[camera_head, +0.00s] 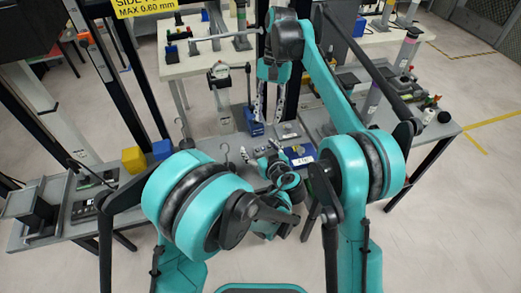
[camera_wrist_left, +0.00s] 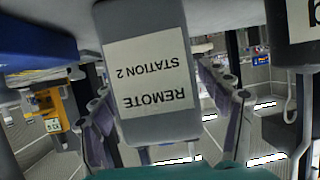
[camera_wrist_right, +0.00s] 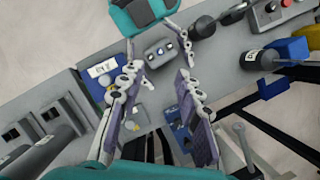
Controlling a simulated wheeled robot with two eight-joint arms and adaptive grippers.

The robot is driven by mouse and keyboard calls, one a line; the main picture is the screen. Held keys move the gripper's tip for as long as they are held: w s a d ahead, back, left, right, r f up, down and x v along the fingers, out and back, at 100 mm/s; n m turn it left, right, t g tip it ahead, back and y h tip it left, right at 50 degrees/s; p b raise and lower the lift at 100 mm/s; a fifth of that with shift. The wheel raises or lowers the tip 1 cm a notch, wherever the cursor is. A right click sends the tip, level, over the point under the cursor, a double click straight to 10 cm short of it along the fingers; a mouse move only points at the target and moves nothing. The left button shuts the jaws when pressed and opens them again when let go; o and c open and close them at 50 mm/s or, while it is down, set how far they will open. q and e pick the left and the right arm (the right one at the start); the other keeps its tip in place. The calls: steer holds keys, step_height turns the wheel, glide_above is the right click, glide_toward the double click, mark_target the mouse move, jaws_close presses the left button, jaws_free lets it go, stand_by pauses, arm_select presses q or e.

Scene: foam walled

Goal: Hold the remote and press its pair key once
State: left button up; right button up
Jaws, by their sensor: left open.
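The remote is a grey box. In the left wrist view its label "REMOTE STATION 2" (camera_wrist_left: 150,75) faces the camera upside down, between the two fingers of my left gripper (camera_wrist_left: 163,100). That gripper is open, with gaps on both sides of the box. In the right wrist view the remote (camera_wrist_right: 161,54) shows a top face with several small keys, one blue-marked; I cannot read which is the pair key. My right gripper (camera_head: 268,114) is open and empty, pointing down above the bench.
A blue block with a white label (camera_head: 302,156) stands right of the left gripper. Hooked weights (camera_head: 224,150) stand to the left. Yellow (camera_head: 133,160) and blue (camera_head: 162,149) blocks sit farther left. A panel with a red button (camera_wrist_right: 272,8) is near the bench edge.

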arm_select(q)
steer(key=c, duration=1.4)
steer(key=shift+c, duration=0.2)
arm_select(e)
jaws_close()
arm_select(q)
steer(key=shift+c, duration=0.3)
